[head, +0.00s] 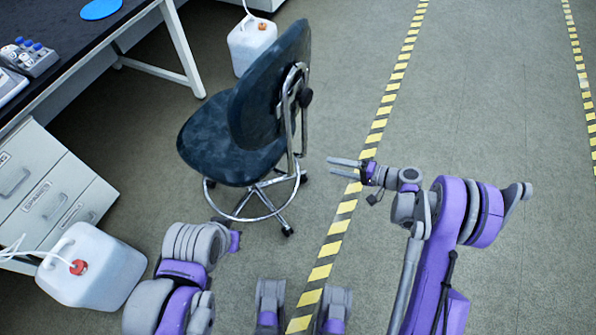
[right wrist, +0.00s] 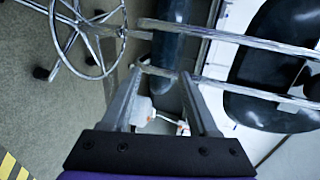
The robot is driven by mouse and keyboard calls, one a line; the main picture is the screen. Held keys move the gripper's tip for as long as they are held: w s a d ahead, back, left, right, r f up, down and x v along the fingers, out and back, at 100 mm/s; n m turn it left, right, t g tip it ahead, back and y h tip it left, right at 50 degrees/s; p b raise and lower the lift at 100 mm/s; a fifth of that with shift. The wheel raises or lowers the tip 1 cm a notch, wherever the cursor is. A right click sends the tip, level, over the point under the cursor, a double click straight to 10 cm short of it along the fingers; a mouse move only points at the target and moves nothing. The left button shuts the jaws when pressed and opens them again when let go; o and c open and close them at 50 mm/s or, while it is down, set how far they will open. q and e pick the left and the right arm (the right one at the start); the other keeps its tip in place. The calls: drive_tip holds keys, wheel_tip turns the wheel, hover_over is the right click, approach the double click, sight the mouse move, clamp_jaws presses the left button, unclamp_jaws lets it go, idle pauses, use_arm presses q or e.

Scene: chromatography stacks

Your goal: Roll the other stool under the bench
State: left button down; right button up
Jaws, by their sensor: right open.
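The stool (head: 212,145) stands upright on the floor beside the bench, with a dark blue seat and backrest, chrome back supports, a foot ring and casters. The black-topped bench (head: 78,45) is at upper left in the head view. My right gripper (head: 331,167) is open and empty, pointing left at the stool's back side with a gap between them. In the right wrist view, chrome bars (right wrist: 235,37) of the stool cross beyond the open fingertips (right wrist: 162,73), and its foot ring (right wrist: 57,45) shows at upper left. My left arm is at lower left; its gripper does not show.
A drawer cabinet (head: 45,185) stands under the bench, with a white jug (head: 92,268) before it. Another white jug (head: 247,45) is behind the stool. A bench leg (head: 183,50) is left of that jug. Yellow-black floor tape (head: 375,130) runs right of the stool; floor beyond is clear.

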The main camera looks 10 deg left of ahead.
wheel_tip(320, 180, down, 10)
drive_tip(key=d+t+y+b, duration=0.1)
drive_tip(key=y+b, duration=0.2)
drive_tip(key=p, duration=0.2)
approach(295, 167)
drive_tip(key=w+x, duration=0.1)
drive_tip(key=x, duration=0.2)
use_arm(q)
drive_tip(key=f, duration=0.1)
drive_tip(key=f+b, duration=0.1)
drive_tip(key=f, duration=0.1)
drive_tip(key=f+b, duration=0.1)
drive_tip(key=f, duration=0.1)
drive_tip(key=shift+w, duration=0.3)
use_arm(e)
drive_tip(key=x, duration=0.4)
drive_tip(key=f+x, duration=0.1)
drive_tip(key=x, duration=0.2)
drive_tip(key=shift+a, duration=0.15)
drive_tip(key=shift+s, duration=0.1)
clamp_jaws()
drive_tip(key=shift+f, duration=0.15)
